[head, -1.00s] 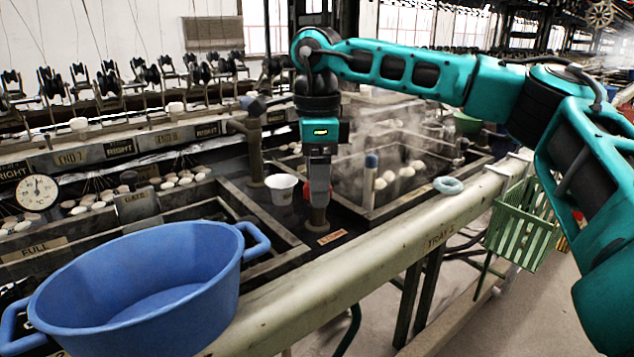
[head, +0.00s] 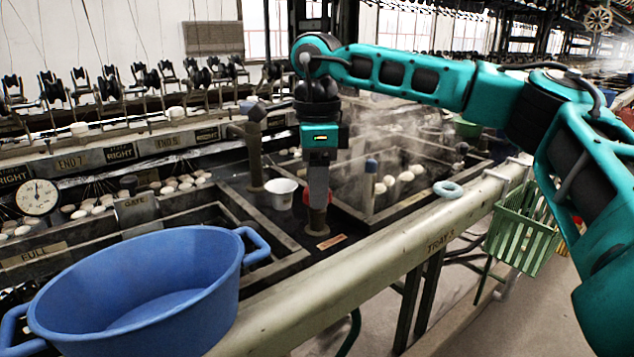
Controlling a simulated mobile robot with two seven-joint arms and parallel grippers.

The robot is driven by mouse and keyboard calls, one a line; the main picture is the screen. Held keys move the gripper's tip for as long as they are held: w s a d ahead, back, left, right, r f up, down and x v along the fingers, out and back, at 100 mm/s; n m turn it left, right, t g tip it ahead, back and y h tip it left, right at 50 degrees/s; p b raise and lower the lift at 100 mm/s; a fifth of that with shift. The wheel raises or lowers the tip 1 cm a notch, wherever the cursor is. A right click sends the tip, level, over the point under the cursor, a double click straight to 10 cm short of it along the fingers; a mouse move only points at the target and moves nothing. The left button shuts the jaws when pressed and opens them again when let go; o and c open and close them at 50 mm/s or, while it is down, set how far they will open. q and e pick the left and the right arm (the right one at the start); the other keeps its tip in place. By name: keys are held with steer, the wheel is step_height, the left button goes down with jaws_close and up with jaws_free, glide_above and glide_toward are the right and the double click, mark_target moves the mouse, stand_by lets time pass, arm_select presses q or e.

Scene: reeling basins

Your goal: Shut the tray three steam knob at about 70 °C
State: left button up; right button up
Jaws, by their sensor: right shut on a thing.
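My right gripper (head: 318,190) points straight down and is shut on the red steam knob (head: 328,196). The fingers hide most of the knob; only red edges show beside them. The knob sits on a short brownish post (head: 317,218) beside a small orange label (head: 331,242) too small to read. The beam in front is marked TRAY 3 (head: 440,243). A round white °C dial (head: 38,197) stands at the left; its needle points roughly upward, but its figures are too small to read. Steam (head: 350,150) hangs over the basin behind the gripper. My left gripper is not in view.
A large blue tub (head: 140,285) stands at the front left. A white cup (head: 281,192) is just left of the gripper. A blue-topped post (head: 370,185) and a pale blue ring (head: 448,189) are to its right. A green basket (head: 522,235) hangs off the beam.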

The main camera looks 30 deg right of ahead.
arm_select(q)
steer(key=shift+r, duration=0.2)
arm_select(e)
steer(key=shift+r+m+p, duration=0.1)
steer(key=shift+m+p, duration=0.4)
steer(key=shift+m, duration=0.1)
steer(key=shift+m+p, duration=0.75)
steer(key=shift+m, duration=0.35)
steer(key=m+p, duration=0.1)
steer(key=m, duration=0.2)
steer(key=shift+p, duration=0.4)
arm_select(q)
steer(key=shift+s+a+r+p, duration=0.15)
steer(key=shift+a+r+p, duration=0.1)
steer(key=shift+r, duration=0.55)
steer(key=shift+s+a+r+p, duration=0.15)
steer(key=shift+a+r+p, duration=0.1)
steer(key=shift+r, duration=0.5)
arm_select(e)
steer(key=shift+m, duration=0.8)
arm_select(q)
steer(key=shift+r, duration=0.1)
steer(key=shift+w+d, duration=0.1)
arm_select(e)
steer(key=shift+m, duration=0.3)
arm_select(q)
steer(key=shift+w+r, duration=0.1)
arm_select(e)
steer(key=o, duration=1.1)
steer(key=shift+c, duration=0.2)
